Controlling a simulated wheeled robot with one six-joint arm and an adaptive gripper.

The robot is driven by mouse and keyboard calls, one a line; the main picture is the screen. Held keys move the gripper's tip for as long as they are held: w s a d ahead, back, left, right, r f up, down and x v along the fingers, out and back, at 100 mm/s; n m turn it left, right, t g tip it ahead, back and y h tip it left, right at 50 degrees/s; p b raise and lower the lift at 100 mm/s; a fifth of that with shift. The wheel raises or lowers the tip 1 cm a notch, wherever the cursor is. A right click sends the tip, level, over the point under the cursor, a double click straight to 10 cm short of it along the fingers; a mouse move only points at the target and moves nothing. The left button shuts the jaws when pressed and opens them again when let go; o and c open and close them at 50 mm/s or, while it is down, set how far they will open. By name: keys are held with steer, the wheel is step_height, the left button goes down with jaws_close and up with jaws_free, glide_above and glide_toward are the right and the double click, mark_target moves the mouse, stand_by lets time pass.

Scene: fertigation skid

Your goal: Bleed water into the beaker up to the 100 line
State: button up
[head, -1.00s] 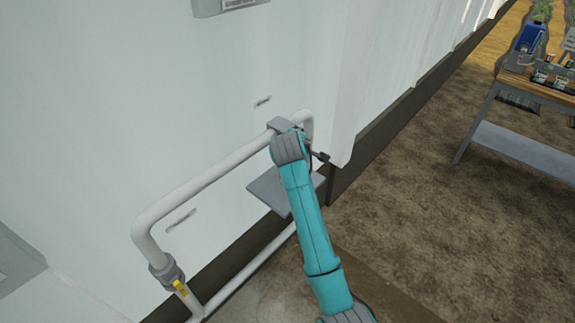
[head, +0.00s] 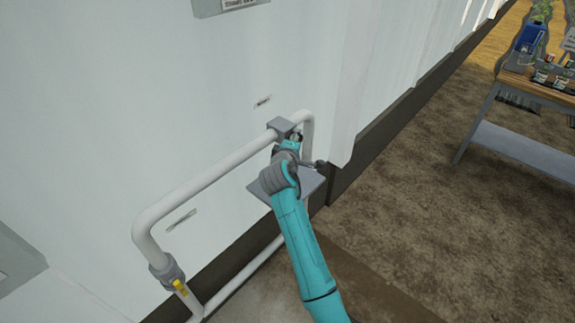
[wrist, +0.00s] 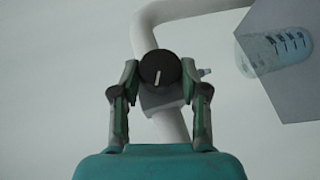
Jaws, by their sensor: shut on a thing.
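In the wrist view, a round black knob (wrist: 160,68) with a white mark sits on a grey valve body (wrist: 163,98) on the white pipe. My gripper (head: 291,148) is shut on the knob, one finger on each side of it. In the head view my arm hides the knob and I cannot make out the beaker.
The white pipe (head: 205,178) loops along the pale wall. A yellow-handled valve (head: 180,287) sits at its lower left. The shelf (head: 312,186) juts out below my gripper. A wooden-topped table (head: 545,85) with bottles stands at the far right, with open brown ground between.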

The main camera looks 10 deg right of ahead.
steer(key=shift+f+n+t+h, duration=0.3)
steer(key=shift+n+t+h, duration=0.45)
steer(key=shift+t, duration=0.55)
stand_by(6.7)
